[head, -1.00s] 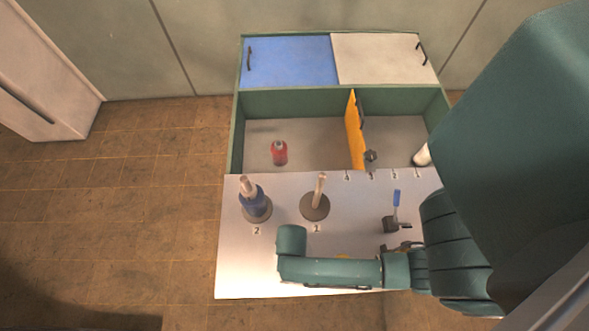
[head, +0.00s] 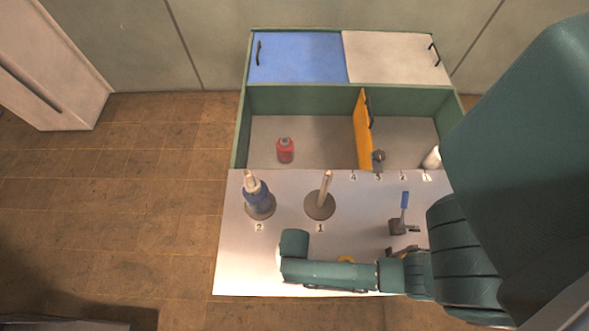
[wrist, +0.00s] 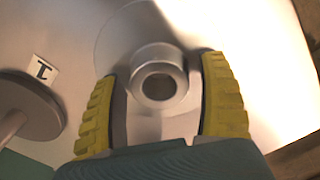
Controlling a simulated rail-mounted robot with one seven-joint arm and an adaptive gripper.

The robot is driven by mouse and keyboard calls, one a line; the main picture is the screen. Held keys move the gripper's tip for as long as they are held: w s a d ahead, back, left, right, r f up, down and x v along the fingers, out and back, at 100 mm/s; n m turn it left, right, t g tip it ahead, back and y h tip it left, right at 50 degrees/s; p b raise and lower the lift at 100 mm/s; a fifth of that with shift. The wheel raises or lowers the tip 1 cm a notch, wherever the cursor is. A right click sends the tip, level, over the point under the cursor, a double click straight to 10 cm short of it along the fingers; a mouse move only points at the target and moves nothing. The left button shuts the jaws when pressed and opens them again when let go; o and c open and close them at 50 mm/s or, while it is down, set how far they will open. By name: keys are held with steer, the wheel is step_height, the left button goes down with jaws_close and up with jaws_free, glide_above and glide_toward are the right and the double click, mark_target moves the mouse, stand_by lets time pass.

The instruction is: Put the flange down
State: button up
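In the wrist view the flange (wrist: 158,52) is a silver round part with a broad disc and a raised hub with a central hole. It is over the pale tabletop, and I cannot tell whether it rests on it. My gripper (wrist: 162,82) has yellow ribbed fingers with dark pads, one on each side of the hub. The fingers stand apart with the hub between them; whether the pads touch it is unclear. In the head view my gripper is low over the table's front part, mostly under my arm, with a bit of yellow (head: 346,259) showing. The flange is hidden there.
The pale table (head: 245,275) carries peg stand 1 (head: 320,205), stand 2 (head: 260,208) with a blue part on its peg, and a blue-handled clamp (head: 400,222). Behind are a red bottle (head: 285,150), an orange door (head: 362,130) and a white cylinder (head: 432,158). The table's left front is clear.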

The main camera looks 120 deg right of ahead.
step_height(320, 180, up, 12)
steer(key=p, duration=0.4)
steer(key=shift+r, duration=0.15)
steer(key=w+d+r+n+t+h, duration=0.2)
steer(key=w+r+t, duration=0.3)
steer(key=w+r, duration=0.75)
steer(key=w+d+r+n+t+h, duration=0.1)
steer(key=w+d+r+n+t, duration=0.2)
steer(key=w+r, duration=0.95)
steer(key=w+a+r+n+t, duration=0.1)
steer(key=w+a+r+t, duration=0.25)
steer(key=r, duration=0.45)
steer(key=w+a+r+n+t, duration=0.1)
steer(key=w+a+r+t, duration=0.15)
steer(key=w+r, duration=0.35)
steer(key=s+a+r+n+t+y, duration=0.1)
steer(key=s+a+r+n+t, duration=0.1)
steer(key=r, duration=1)
steer(key=s+a+r+n+t+y, duration=0.1)
steer(key=a+r+t, duration=0.4)
steer(key=r, duration=0.7)
steer(key=shift+s+a+n+t+y, duration=0.15)
steer(key=shift+s+n+t+y, duration=0.2)
steer(key=shift+s+t, duration=0.3)
